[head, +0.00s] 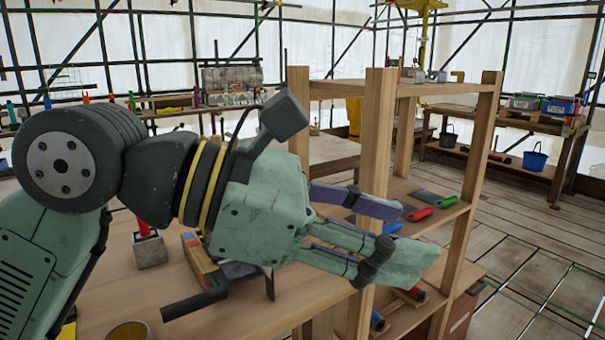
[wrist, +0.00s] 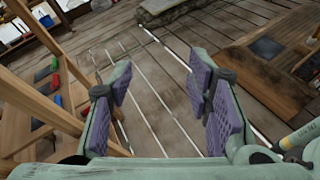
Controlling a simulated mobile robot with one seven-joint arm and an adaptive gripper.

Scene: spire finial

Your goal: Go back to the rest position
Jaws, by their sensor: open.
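My gripper (head: 385,232) is open and empty in the head view. It points right, above the right end of the wooden workbench (head: 110,290) and close in front of the wooden shelf unit (head: 372,150). In the wrist view my gripper (wrist: 165,105) shows its purple pads well apart, with only the plank floor (wrist: 140,70) seen between them. No object is between the fingers.
A stone block with a red top (head: 150,248) and a wooden tool tray (head: 200,262) stand on the bench below my arm. Red, green and blue handled tools (head: 420,214) lie on the shelves. Open floor (head: 530,240) lies to the right.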

